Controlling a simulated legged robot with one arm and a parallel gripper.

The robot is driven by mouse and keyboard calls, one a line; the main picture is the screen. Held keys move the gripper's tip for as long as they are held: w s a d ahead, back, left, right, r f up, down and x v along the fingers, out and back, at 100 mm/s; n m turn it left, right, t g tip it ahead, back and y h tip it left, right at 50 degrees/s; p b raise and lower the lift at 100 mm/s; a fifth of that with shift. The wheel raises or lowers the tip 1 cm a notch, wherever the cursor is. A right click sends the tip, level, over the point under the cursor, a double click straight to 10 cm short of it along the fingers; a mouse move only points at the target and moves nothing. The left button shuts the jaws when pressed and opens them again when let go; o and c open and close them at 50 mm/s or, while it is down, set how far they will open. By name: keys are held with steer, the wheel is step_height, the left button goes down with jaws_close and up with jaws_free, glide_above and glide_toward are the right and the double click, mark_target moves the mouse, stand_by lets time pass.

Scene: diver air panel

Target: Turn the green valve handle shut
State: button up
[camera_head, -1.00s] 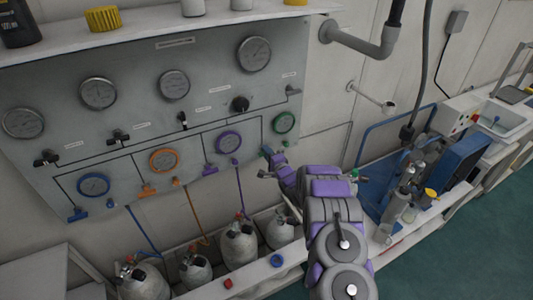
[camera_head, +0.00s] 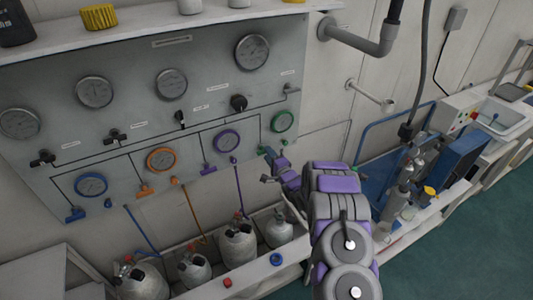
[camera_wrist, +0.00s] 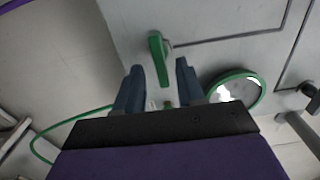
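The green valve handle (camera_wrist: 158,57) shows in the wrist view as a short bar on a stem at the panel's edge, its long side nearly upright in the picture. My gripper (camera_wrist: 160,70) has two blue fingers, open and apart. The handle's lower end lies in line with the gap between the fingertips; I cannot tell whether either finger touches it. In the head view my gripper (camera_head: 272,164) is at the panel's lower right corner, and the handle is too small and covered to make out clearly there.
The grey panel (camera_head: 120,130) carries several gauges and other coloured handles. A green-rimmed gauge (camera_wrist: 238,88) is close to the right finger; it shows in the head view (camera_head: 282,121) above my gripper. Several cylinders (camera_head: 238,245) stand below. A green hose (camera_wrist: 45,140) hangs at the left.

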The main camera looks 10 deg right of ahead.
steer(key=v, duration=1.4)
steer(key=shift+d, duration=0.2)
